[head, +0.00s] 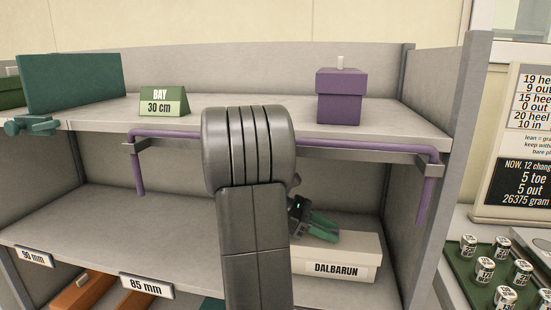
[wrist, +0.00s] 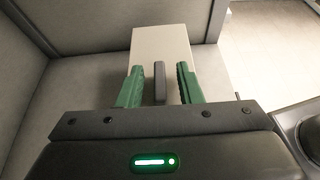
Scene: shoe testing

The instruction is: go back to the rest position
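My gripper (head: 322,226) is partly hidden behind my arm in the head view, with its green fingers just over the white box labelled DALBARUN (head: 338,262). In the wrist view my gripper (wrist: 159,88) is open, its two green fingers apart. A grey upright tab (wrist: 159,82) shows between them, with a gap on each side. The white box (wrist: 160,45) lies beyond and below the fingers on the grey shelf. I cannot tell how high the fingers are above the box.
The upper shelf (head: 230,110) and a purple rail (head: 350,145) sit above my gripper. A purple box (head: 339,95), a BAY 30 cm sign (head: 163,101) and a teal panel (head: 70,82) are up there. A grey side wall (head: 455,130) stands right. The lower shelf (head: 150,225) is clear to the left.

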